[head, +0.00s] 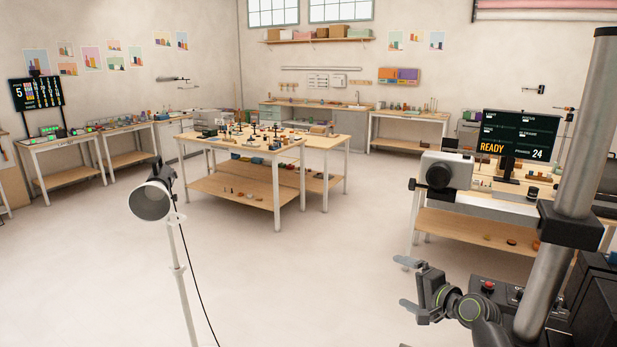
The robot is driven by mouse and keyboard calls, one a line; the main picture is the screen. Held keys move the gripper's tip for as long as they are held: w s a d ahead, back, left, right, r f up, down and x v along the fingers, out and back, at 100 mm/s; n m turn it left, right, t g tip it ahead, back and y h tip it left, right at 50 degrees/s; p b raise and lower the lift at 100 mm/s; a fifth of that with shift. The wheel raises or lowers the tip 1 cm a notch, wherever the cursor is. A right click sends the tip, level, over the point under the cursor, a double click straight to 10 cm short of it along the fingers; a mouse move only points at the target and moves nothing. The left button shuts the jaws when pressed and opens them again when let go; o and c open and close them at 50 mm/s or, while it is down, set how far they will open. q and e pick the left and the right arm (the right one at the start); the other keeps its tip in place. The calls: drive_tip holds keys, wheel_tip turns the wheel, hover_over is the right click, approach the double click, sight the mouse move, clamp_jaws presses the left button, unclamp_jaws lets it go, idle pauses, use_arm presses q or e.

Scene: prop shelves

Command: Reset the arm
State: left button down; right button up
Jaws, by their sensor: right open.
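My right gripper (404,283) shows at the lower right of the head view, at the end of my right arm. Its two grey fingers are spread apart with nothing between them. It hangs over open floor, in front of the right-hand bench. My left gripper and left arm are not in the picture.
A lamp on a stand (152,200) rises from the floor left of centre, with a cable beside it. A wooden table (300,148) with many small items stands mid-room. A bench with a "READY" screen (516,139) stands at right. The pale floor (310,285) between is clear.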

drive_tip(key=w+d+r+n+t+h, duration=0.3)
drive_tip(key=d+r+n+t+h, duration=0.5)
drive_tip(key=n, duration=0.5)
drive_tip(key=s+d+f+g+b, duration=0.25)
drive_tip(key=s+f, duration=0.25)
drive_tip(key=f, duration=1)
drive_tip(key=s+d+f+g+h+b, duration=0.1)
drive_tip(key=s+f+g, duration=0.4)
drive_tip(key=f, duration=0.9)
drive_tip(key=s+d+f+g+b, duration=0.15)
drive_tip(key=s+f, duration=0.45)
drive_tip(key=f, duration=0.9)
drive_tip(key=s+f+g+b, duration=0.3)
drive_tip(key=s+f, duration=1)
drive_tip(key=f, duration=0.1)
drive_tip(key=s+a+f+g+b, duration=0.1)
drive_tip(key=s+f, duration=0.5)
drive_tip(key=s, duration=0.6)
drive_tip(key=s+a+f+m+g+b, duration=0.1)
drive_tip(key=s+a+f+g, duration=0.2)
drive_tip(key=s, duration=1)
drive_tip(key=s+a+f+m+g+b, duration=0.1)
drive_tip(key=s+a+f+g+b, duration=0.1)
drive_tip(key=s+f, duration=0.7)
drive_tip(key=s+g, duration=0.1)
drive_tip(key=s, duration=0.3)
drive_tip(key=shift+s+g+y, duration=0.15)
drive_tip(key=shift+g+y, duration=0.15)
drive_tip(key=shift+a, duration=0.1)
